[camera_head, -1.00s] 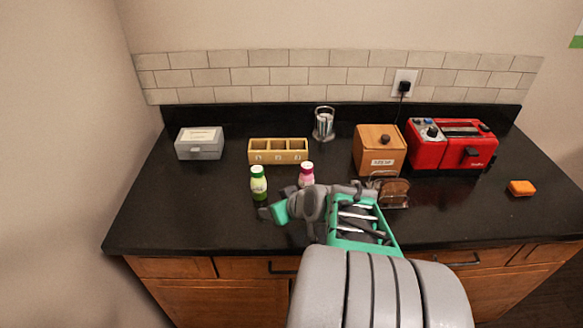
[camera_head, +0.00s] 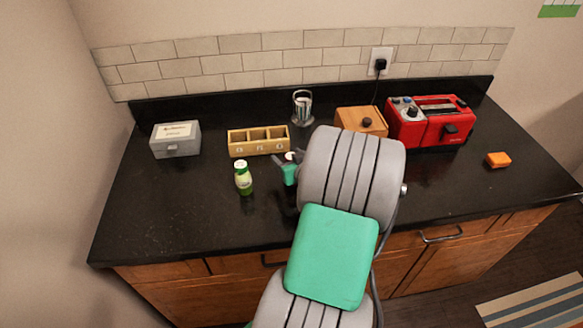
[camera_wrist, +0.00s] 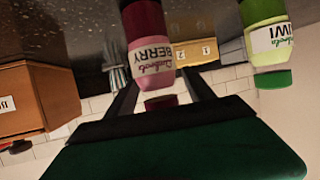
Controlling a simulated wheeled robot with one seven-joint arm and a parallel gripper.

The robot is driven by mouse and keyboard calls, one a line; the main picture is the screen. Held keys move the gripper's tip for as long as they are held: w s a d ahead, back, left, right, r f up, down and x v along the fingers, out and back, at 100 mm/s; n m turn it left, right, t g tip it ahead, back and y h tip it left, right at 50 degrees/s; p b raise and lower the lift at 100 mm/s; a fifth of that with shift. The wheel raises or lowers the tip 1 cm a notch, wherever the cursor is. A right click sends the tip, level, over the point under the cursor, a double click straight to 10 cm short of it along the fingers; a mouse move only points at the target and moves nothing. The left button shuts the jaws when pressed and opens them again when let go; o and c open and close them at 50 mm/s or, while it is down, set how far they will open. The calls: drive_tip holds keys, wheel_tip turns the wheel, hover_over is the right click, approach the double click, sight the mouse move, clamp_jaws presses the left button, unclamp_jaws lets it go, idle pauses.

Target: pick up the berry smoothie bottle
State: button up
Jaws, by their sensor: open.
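In the head view my gripper (camera_head: 288,172) is low over the counter, and my arm and gripper hide most of the berry bottle.
A green kiwi bottle (camera_head: 243,178) stands just left of my gripper. Behind are a wooden three-slot box (camera_head: 259,148) and a metal utensil holder (camera_head: 302,108). A grey box (camera_head: 175,139) is at left. A wooden box (camera_head: 361,120), red toaster (camera_head: 430,121) and orange sponge (camera_head: 498,159) are at right.

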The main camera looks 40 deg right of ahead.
clamp_jaws()
idle(0.7)
